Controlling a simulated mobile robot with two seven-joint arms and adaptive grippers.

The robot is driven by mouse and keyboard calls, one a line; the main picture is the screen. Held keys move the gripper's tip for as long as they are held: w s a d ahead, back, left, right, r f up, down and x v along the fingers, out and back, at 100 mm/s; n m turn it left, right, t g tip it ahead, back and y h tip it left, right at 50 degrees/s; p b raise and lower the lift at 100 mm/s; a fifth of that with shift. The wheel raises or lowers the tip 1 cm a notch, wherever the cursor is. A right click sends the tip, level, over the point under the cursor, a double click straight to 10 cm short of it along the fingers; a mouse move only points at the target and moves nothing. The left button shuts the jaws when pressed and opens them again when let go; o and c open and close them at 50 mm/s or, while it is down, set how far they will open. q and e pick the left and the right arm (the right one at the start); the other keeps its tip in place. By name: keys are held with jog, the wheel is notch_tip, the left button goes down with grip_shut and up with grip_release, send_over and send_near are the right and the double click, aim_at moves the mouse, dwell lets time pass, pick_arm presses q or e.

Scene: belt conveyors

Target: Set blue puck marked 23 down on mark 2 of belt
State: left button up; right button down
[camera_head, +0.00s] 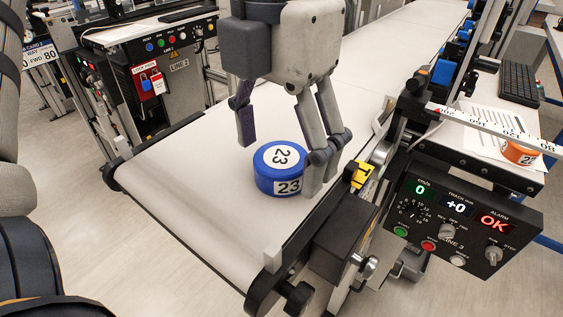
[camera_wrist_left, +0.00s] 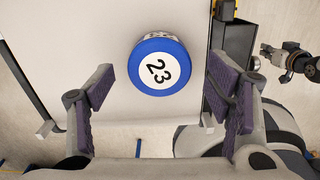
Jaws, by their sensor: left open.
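The blue puck marked 23 (camera_head: 279,168) rests flat on the white belt (camera_head: 190,190), near its front end and toward its right side. The puck also shows in the wrist view (camera_wrist_left: 158,67), with its white label facing up. My left gripper (camera_head: 280,164) points down over the belt, one finger on each side of the puck. In the wrist view the left gripper (camera_wrist_left: 163,90) has its purple-padded fingers wide apart, with clear gaps to the puck. No mark 2 can be made out on the belt.
A control box (camera_head: 460,222) with dials and an OK display is beside the belt's right edge. A ruler (camera_head: 495,128), a keyboard (camera_head: 519,84) and an orange puck (camera_head: 520,153) are at the right. The belt's front left area is clear.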

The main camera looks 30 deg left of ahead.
pick_arm(q)
jog(key=shift+f, duration=0.45)
jog(key=c, duration=1.4)
jog(key=shift+r, duration=0.15)
